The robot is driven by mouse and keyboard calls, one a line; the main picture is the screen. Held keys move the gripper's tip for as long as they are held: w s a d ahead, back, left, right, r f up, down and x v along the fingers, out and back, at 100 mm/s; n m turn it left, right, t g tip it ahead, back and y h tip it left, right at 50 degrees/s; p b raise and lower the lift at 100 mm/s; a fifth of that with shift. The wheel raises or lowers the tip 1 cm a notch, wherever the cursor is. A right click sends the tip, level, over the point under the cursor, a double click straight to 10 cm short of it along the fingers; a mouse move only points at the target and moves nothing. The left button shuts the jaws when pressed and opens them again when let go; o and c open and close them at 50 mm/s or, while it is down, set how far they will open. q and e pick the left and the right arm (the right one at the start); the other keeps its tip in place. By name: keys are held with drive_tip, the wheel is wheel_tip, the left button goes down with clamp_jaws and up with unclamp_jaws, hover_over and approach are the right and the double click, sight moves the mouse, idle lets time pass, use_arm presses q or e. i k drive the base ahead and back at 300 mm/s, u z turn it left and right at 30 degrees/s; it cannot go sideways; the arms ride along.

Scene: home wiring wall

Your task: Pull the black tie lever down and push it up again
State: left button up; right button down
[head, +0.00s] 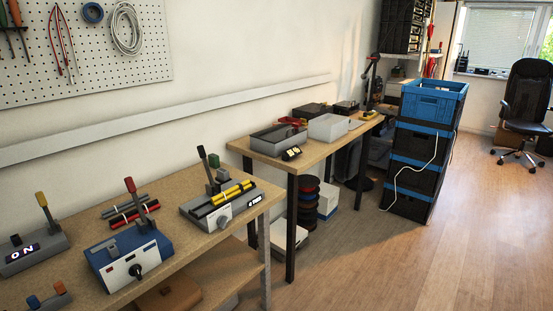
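A lever with a black handle (202,153) stands up from a grey box (192,213) on the near wooden bench; it leans slightly to the left. Neither of my grippers is in view.
A blue box with a red-handled lever (130,185) and a grey "ON" box with a yellow-handled lever (42,199) stand left on the bench (82,229). Red and black rods lie behind. Stacked crates (432,103) stand right; the wooden floor (480,220) is clear.

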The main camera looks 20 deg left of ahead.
sight(202, 154)
drive_tip(key=u, duration=0.35)
drive_tip(key=k, duration=0.2)
drive_tip(key=z, duration=0.7)
drive_tip(key=i, duration=1.85)
drive_tip(key=u, duration=1.8)
drive_tip(key=i, duration=0.8)
drive_tip(key=u, duration=0.8)
